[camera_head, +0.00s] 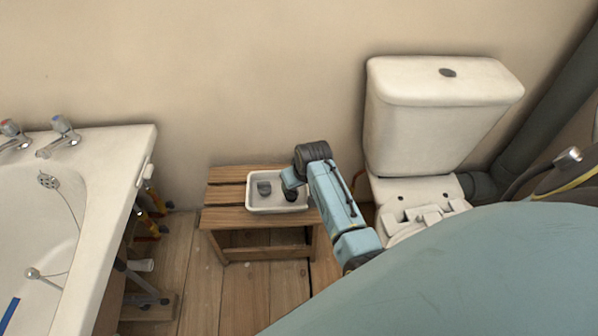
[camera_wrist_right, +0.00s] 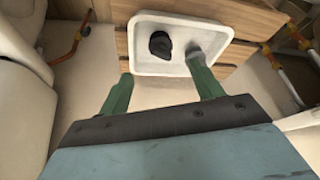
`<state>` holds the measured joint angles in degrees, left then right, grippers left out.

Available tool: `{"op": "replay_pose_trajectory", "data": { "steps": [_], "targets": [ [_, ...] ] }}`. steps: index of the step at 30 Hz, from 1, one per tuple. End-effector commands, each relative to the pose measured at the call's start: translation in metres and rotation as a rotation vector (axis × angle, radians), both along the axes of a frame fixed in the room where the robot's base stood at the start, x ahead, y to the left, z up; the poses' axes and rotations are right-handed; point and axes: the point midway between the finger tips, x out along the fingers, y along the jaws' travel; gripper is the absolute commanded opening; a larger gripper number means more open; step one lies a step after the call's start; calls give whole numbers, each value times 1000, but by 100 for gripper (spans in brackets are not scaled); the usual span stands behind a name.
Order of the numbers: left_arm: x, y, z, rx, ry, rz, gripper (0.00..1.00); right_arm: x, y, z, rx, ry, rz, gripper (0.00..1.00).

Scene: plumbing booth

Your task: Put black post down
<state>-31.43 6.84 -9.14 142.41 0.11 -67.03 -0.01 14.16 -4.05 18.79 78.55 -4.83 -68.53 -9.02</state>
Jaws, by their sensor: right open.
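A black post (camera_head: 291,196) sits in a shallow white tray (camera_head: 262,209), just below my right gripper in the head view. In the right wrist view the black post (camera_wrist_right: 160,45) stands in the tray (camera_wrist_right: 146,68), ahead of the gap between my fingers. A grey piece (camera_head: 264,187) is in the tray to its left. In the wrist view the grey piece (camera_wrist_right: 193,49) is close to the right fingertip; I cannot tell whether they touch. My right gripper (camera_wrist_right: 161,66) is open, its green fingers wide apart with nothing between them. My left gripper is not in view.
The tray rests on a slatted wooden bench (camera_head: 225,217) against the wall. A white toilet (camera_head: 430,130) stands to the right of the bench. A bathtub (camera_head: 120,190) with taps is at the left. Bare wooden floor (camera_head: 195,270) lies between tub and bench.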

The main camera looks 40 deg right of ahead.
Motion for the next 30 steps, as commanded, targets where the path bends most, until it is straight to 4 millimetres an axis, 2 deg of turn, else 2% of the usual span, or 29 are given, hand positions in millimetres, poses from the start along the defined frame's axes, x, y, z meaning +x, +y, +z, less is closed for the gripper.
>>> {"op": "replay_pose_trajectory", "data": {
  "steps": [7, 11, 13, 17, 24, 27, 30],
  "targets": [
    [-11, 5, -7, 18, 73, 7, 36, -8, -2, 7, -15, -8, 4, 66],
    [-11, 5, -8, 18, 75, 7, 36, -30, -4, 17, -69, -43, 31, 66],
    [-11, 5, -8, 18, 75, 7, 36, -49, 1, 28, -103, -74, 60, 66],
    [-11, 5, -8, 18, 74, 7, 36, -89, 27, 55, -133, -140, 142, 66],
    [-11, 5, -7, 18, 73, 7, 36, -166, 94, 113, -81, -243, 293, 66],
    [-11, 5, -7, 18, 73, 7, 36, -189, 113, 131, -45, -269, 329, 66],
    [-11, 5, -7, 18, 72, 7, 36, -201, 124, 143, -21, -284, 348, 66]
  ]
}}
